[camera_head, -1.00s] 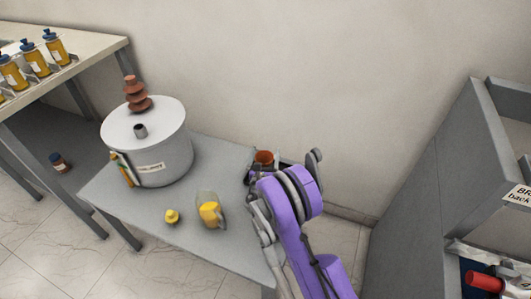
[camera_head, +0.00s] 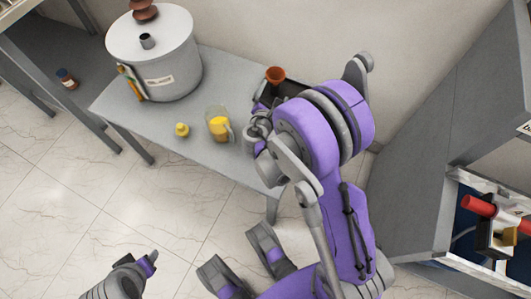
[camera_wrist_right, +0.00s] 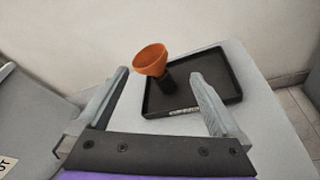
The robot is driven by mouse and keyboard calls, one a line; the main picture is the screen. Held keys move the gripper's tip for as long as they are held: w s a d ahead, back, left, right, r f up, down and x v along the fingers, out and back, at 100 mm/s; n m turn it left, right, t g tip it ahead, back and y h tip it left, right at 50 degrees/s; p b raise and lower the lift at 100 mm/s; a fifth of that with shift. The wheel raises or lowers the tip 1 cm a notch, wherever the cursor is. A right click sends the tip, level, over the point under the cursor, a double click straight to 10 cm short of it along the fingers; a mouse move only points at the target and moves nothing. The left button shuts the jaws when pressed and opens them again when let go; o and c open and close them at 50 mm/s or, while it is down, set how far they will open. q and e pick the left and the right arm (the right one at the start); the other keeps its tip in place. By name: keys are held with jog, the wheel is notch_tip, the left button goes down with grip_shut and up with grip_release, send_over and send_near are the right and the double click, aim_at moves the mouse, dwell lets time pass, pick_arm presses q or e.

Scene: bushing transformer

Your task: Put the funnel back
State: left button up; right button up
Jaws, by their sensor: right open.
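The orange funnel (camera_head: 275,74) stands at the left rim of a black tray (camera_head: 293,88) on the grey table's far right corner. In the right wrist view, the funnel (camera_wrist_right: 151,59) has its wide mouth up, tilted in that view, and a dark lower part (camera_wrist_right: 167,80). My right gripper (camera_wrist_right: 160,74) is open, with the funnel beyond and between its fingertips, not gripped. In the head view, my right gripper (camera_head: 262,113) is by the tray, partly hidden by its arm. A grey and purple part of mine shows at the lower left; its jaws cannot be made out.
The grey table (camera_head: 190,112) also holds a white transformer tank (camera_head: 172,65), a jug with yellow liquid (camera_head: 217,125) and a small yellow item (camera_head: 182,130). A wall stands close behind. A grey cabinet (camera_head: 440,130) is at the right.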

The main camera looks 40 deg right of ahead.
jog(key=s+a+r+m+g+y, duration=0.1)
jog(key=s+a+m+g+y, duration=0.1)
jog(key=s+a+m+y, duration=0.3)
jog(key=s+a+r+m+g+y, duration=0.1)
jog(key=s+a+m+y, duration=0.5)
jog(key=s+a+m, duration=0.8)
jog(key=s+a+g, duration=0.1)
jog(key=s, duration=0.1)
jog(key=shift+s+r+g+y, duration=0.25)
jog(key=shift+s+g+y, duration=0.05)
jog(key=shift+s+g, duration=0.1)
